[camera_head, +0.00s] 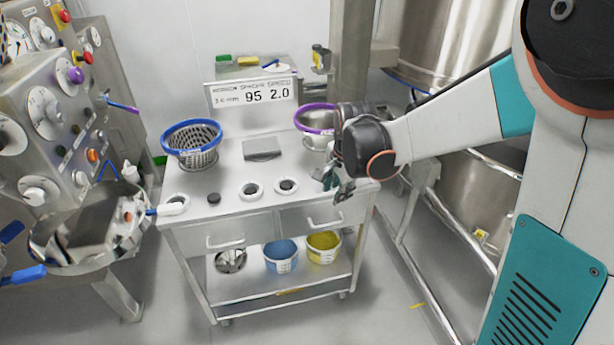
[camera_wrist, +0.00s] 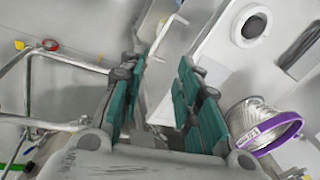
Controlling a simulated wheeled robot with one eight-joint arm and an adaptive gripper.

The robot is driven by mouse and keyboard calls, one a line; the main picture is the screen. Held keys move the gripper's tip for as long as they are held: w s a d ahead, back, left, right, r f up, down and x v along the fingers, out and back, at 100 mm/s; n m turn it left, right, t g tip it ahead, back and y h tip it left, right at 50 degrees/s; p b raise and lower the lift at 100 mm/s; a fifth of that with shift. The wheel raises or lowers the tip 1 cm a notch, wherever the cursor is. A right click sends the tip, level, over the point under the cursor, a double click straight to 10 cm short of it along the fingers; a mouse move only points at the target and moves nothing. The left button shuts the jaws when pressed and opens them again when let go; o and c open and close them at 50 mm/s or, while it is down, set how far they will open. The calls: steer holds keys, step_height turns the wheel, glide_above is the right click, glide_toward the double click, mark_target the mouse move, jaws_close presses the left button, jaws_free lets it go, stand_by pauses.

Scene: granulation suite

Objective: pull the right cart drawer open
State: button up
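The right cart drawer (camera_head: 297,217) is in the front of the steel cart and looks closed. Its light bar handle (camera_head: 325,223) runs across its front, and a pale bar that looks like this handle (camera_wrist: 166,30) shows at the top of the wrist view. My gripper (camera_head: 337,188) is above the cart's front right corner, higher than the handle and apart from it. In the wrist view its teal fingers (camera_wrist: 160,72) are spread with nothing held between them. The left drawer (camera_head: 210,236) also looks closed.
A blue-rimmed basket (camera_head: 191,146) and a purple-rimmed basket (camera_head: 316,121) stand on the cart top (camera_head: 225,190). Blue (camera_head: 281,257) and yellow (camera_head: 323,248) tubs are on the lower shelf. Steel pipework (camera_head: 440,270) stands at right. Floor in front is clear.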

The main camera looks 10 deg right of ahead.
mark_target(328, 226)
steer(key=w+f+m+b, duration=0.1)
steer(key=w+f, duration=0.1)
steer(key=f, duration=0.4)
steer(key=w+f+m+b, duration=0.1)
steer(key=w+f+b, duration=0.1)
steer(key=f, duration=0.5)
steer(key=w+f+m+b, duration=0.1)
steer(key=w+f+b, duration=0.1)
steer(key=f, duration=0.4)
steer(key=shift+f+g, duration=0.15)
steer(key=shift+g, duration=0.25)
jaws_close()
